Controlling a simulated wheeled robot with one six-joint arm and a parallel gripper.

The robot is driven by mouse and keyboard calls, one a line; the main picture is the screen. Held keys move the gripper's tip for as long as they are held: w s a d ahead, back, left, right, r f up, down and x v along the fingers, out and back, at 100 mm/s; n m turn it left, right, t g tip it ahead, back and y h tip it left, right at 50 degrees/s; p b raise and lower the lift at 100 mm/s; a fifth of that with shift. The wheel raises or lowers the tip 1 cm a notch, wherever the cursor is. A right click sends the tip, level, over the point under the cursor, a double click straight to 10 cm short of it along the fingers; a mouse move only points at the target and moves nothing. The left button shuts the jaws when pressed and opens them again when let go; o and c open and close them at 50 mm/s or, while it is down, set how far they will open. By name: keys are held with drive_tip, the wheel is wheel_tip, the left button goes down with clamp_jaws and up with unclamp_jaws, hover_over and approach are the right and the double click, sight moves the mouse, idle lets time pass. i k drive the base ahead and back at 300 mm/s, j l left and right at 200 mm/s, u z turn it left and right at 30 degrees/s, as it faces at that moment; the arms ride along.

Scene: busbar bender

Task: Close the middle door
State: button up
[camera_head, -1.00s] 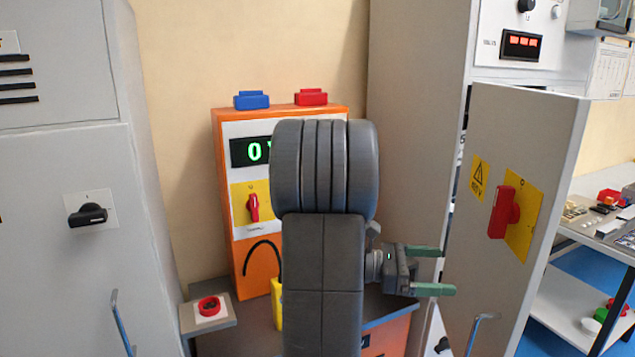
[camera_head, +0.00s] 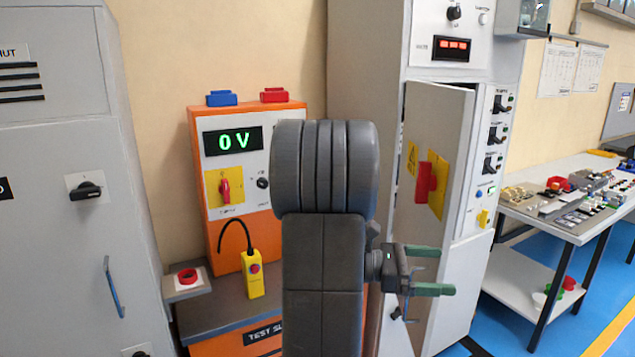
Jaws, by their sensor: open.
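The grey door (camera_head: 452,135) of the cabinet right of centre stands ajar. It has a red rotary switch on a yellow plate (camera_head: 427,185) and a yellow warning label on its face. The cabinet (camera_head: 362,75) is tall and grey, with a red-lit display above the door. My gripper (camera_head: 430,270) points right, its two green fingers apart and empty. In the picture it overlaps the lower part of the door; I cannot tell whether they touch. My dark grey arm hides part of the cabinet front and the door's lower left.
An orange test unit (camera_head: 202,145) reading 0 V stands left of my arm, with a yellow pendant (camera_head: 253,273) before it. A grey cabinet (camera_head: 60,200) fills the left. A workbench (camera_head: 570,225) with parts stands at right. Blue floor (camera_head: 500,335) is clear between cabinet and bench.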

sight(437, 118)
drive_tip(key=k+l+u, duration=0.1)
drive_tip(key=l, duration=0.3)
drive_tip(key=k+l+u, duration=0.1)
drive_tip(key=k+l, duration=0.15)
drive_tip(key=k+l+u, duration=0.1)
drive_tip(key=l+u, duration=0.2)
drive_tip(key=l, duration=0.7)
drive_tip(key=i+l+u, duration=0.1)
drive_tip(key=l, duration=0.3)
drive_tip(key=l+u, duration=0.1)
drive_tip(key=l, duration=0.3)
drive_tip(key=k+l+z, duration=0.05)
